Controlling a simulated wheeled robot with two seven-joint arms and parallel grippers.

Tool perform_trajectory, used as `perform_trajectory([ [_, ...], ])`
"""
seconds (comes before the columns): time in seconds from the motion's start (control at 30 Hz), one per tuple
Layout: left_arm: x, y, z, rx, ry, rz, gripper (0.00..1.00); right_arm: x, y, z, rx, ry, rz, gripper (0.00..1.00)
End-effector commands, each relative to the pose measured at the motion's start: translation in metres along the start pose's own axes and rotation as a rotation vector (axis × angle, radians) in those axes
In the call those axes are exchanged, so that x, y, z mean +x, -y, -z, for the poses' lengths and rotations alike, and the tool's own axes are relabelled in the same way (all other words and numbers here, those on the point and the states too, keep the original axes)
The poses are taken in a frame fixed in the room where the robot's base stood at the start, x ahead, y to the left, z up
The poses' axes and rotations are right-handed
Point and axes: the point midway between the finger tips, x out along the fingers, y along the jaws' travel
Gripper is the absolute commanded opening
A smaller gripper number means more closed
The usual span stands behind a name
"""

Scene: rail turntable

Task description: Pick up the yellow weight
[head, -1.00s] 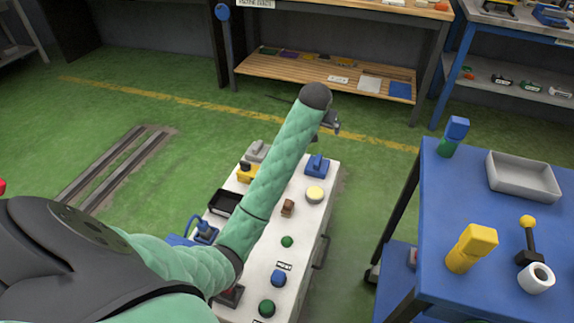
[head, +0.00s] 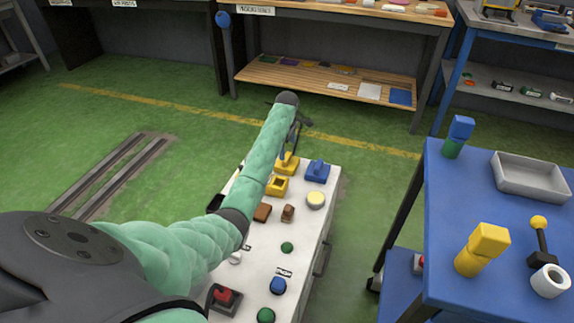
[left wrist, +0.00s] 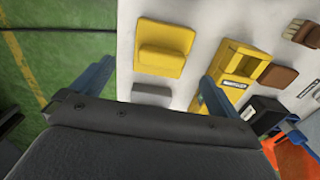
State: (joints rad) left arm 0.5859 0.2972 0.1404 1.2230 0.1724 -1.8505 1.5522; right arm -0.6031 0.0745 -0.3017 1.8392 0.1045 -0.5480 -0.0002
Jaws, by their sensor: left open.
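The yellow weight (head: 291,167), a flat block with a raised knob, lies on the white bench top near its far end, left of a blue weight (head: 318,173). In the left wrist view the yellow weight (left wrist: 163,50) lies just ahead of and between the fingers. My left gripper (head: 286,149) is over the yellow weight in the head view, pointing down. In the left wrist view its two blue fingers (left wrist: 154,74) are spread with nothing between them. Part of the yellow weight is hidden behind the gripper in the head view. My right gripper does not show.
A slotted yellow box (left wrist: 241,63) stands close to the right finger. A grey block (left wrist: 152,95) lies near the gripper. A blue table (head: 445,205) stands to the right.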

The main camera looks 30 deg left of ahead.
Motion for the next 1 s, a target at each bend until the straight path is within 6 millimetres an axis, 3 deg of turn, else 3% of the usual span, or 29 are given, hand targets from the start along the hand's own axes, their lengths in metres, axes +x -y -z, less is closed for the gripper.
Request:
perform_trajectory([
  [0.47,0.035,0.001,0.000,-0.019,-0.001,0.000,1.00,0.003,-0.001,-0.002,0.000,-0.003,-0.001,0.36],
  [0.8,0.076,0.003,0.001,-0.018,-0.001,0.001,1.00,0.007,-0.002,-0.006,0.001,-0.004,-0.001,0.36],
  [1.0,0.078,0.003,0.000,-0.018,-0.001,-0.001,1.00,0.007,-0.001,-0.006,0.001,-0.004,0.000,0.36],
])
